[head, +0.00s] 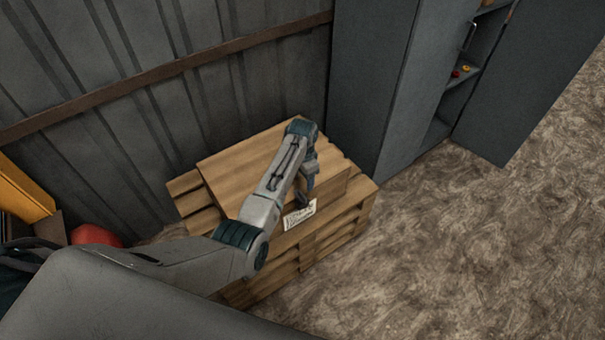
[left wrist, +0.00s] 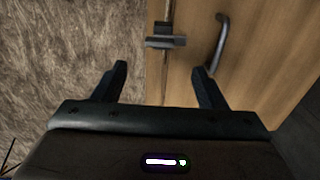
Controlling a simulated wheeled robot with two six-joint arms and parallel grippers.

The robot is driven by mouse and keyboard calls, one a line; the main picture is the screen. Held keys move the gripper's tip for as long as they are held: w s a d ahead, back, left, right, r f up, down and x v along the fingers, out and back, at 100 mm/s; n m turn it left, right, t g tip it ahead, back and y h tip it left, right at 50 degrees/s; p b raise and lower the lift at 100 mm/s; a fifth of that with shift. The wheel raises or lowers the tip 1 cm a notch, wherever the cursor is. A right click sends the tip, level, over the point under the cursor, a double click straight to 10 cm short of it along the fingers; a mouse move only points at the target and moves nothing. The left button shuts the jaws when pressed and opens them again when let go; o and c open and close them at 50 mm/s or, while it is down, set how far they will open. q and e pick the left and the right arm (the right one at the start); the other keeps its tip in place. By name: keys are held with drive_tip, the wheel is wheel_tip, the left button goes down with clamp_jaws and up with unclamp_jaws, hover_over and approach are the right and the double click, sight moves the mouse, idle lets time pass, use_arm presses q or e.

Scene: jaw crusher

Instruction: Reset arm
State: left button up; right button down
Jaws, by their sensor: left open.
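My left arm reaches in from the left over a wooden box (head: 240,165) in the head view. My left gripper (head: 306,190) hangs above the box's right part, beside a white note (head: 299,215) with writing on it. In the left wrist view, the two fingers of the left gripper (left wrist: 162,86) are apart with nothing seen between them. Beyond them are a wooden surface (left wrist: 270,45), a small metal latch-like piece (left wrist: 165,42) and a dark curved bar (left wrist: 220,42). I cannot tell any contact. My right gripper is not in view.
The box rests on stacked wooden pallets (head: 350,205) against a corrugated metal wall (head: 150,110). A grey cabinet (head: 375,80) with an open door stands at the back right. A red rounded object (head: 95,236) lies at the left. The brown floor (head: 470,250) at the right is clear.

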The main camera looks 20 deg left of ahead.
use_arm(q)
drive_tip(key=shift+r, duration=0.5)
